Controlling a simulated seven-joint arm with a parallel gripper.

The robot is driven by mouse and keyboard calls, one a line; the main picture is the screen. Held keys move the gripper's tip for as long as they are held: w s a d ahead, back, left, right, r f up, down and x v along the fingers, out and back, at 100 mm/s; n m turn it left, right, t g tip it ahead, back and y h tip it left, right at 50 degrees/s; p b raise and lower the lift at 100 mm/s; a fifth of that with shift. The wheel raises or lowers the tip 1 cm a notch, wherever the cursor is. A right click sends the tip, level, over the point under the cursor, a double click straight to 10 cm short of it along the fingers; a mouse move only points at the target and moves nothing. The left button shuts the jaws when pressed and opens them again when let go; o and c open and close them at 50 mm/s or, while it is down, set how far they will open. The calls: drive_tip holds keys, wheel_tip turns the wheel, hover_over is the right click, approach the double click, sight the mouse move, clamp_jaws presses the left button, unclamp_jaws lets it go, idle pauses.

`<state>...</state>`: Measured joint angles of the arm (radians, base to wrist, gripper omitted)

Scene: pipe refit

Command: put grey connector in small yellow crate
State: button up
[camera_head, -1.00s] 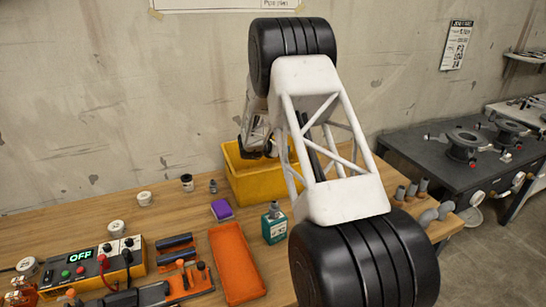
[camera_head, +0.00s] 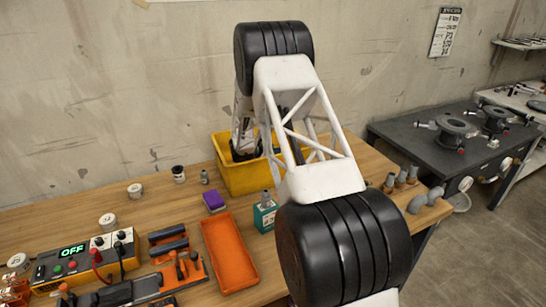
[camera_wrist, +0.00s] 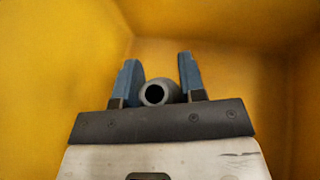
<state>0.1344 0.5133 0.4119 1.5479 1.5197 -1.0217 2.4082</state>
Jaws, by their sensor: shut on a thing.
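The yellow crate (camera_head: 240,181) stands on the wooden bench against the wall. My gripper reaches down inside it, and its fingers are hidden by the crate wall in the head view. In the wrist view my gripper (camera_wrist: 159,64) has two blue fingers shut on the grey connector (camera_wrist: 152,83), a round piece with a dark open bore facing the camera. Yellow crate walls (camera_wrist: 55,65) surround the fingers in that view. I cannot tell whether the connector touches the crate floor.
An orange tray (camera_head: 229,252), a purple block (camera_head: 214,202) and a green box (camera_head: 264,218) sit in front of the crate. A power unit (camera_head: 85,258) and tools lie at left. Grey pipe pieces (camera_head: 418,203) stand at the bench's right end. My arm covers the crate's right part.

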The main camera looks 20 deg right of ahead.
drive_tip(key=shift+f, duration=1.65)
drive_tip(key=shift+f, duration=0.2)
drive_tip(key=o, duration=0.9)
drive_tip(key=shift+r, duration=0.2)
drive_tip(key=shift+s+a+r, duration=0.15)
drive_tip(key=shift+a+r, duration=0.1)
drive_tip(key=shift+a, duration=0.3)
drive_tip(key=shift+v, duration=1.05)
drive_tip(key=shift+d+r, duration=0.15)
drive_tip(key=shift+r, duration=3.25)
drive_tip(key=shift+r, duration=0.15)
